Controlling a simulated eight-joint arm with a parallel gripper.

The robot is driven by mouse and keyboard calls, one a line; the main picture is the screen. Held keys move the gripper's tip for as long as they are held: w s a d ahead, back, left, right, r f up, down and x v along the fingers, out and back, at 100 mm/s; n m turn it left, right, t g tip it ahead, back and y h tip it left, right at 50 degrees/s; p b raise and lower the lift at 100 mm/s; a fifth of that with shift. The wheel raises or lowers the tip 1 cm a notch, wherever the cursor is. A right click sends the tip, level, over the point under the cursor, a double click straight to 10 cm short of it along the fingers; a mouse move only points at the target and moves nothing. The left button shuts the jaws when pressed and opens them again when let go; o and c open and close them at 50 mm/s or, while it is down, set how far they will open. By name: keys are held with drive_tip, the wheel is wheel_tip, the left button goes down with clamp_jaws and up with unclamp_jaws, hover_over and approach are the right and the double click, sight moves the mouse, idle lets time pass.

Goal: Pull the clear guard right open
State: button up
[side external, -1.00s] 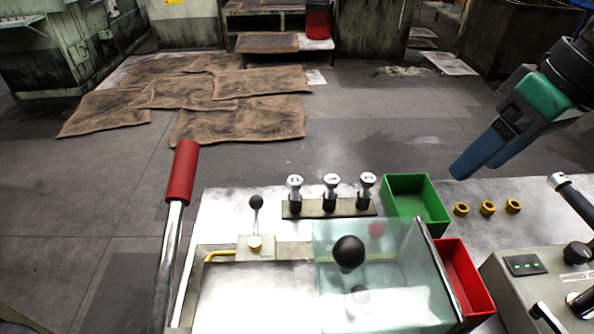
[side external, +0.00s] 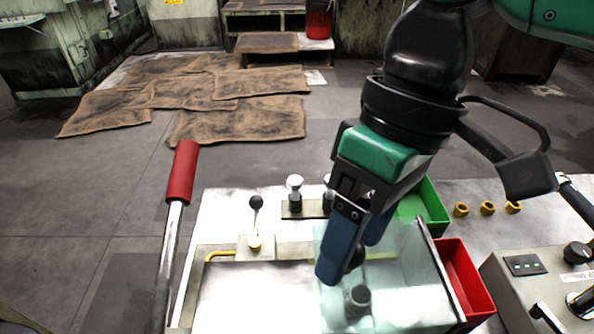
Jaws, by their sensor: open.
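The clear guard (side external: 405,280) is a see-through greenish box over the right part of the machine bed, with a dark metal edge on its right side. Its black ball knob (side external: 356,256) is partly hidden behind my gripper's blue fingers. My gripper (side external: 350,255) is over the guard's left part, pointing down, with its two blue fingers apart and the knob at their tips. I cannot tell whether the fingers touch the knob. A dark round part (side external: 358,300) shows through the guard below the knob.
A red-handled lever (side external: 182,172) stands at the left. Green (side external: 432,205) and red (side external: 463,280) bins, yellow rings (side external: 487,208) and a control box (side external: 535,280) are at the right.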

clamp_jaws()
idle(1.4)
